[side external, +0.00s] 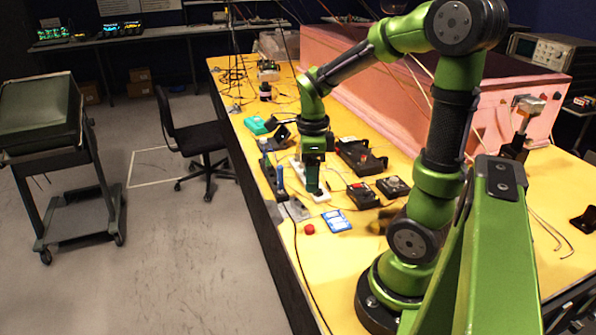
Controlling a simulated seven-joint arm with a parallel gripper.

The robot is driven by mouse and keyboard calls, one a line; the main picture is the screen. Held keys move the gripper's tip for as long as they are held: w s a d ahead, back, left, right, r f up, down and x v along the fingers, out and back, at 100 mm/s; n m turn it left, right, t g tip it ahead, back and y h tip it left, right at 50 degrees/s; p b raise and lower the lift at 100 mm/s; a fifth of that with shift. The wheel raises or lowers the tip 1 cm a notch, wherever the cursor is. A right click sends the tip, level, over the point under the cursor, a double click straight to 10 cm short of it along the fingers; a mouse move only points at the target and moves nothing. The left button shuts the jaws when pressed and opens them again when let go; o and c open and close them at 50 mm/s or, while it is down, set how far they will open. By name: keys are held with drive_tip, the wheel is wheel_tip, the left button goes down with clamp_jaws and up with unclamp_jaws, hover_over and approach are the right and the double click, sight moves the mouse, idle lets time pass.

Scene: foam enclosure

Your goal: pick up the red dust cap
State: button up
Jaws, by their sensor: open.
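The red dust cap (309,229) is a small round red piece lying on the yellow tabletop, close to the table's left edge. My gripper (314,193) points down over the table, farther back than the cap and apart from it. Its fingers are open, small and dark in this view. They are at a white block (321,196) on the table; I cannot tell whether they touch it. Nothing is seen held in the gripper.
A blue-and-white card (335,222) lies right of the cap. Dark boxes with red parts (362,195) stand farther right. Blue-handled tools (280,177) and a grey plate (296,209) lie behind the cap. A dark cable runs along the table's left edge. The pink foam enclosure (415,100) stands behind.

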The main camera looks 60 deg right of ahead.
hover_over(309, 227)
drive_tip(key=f, duration=0.9)
drive_tip(key=shift+d, duration=0.2)
drive_tip(key=shift+a+f, duration=0.2)
drive_tip(key=shift+f, duration=2.55)
drive_tip(key=shift+c, duration=0.3)
clamp_jaws()
drive_tip(key=shift+r, duration=0.2)
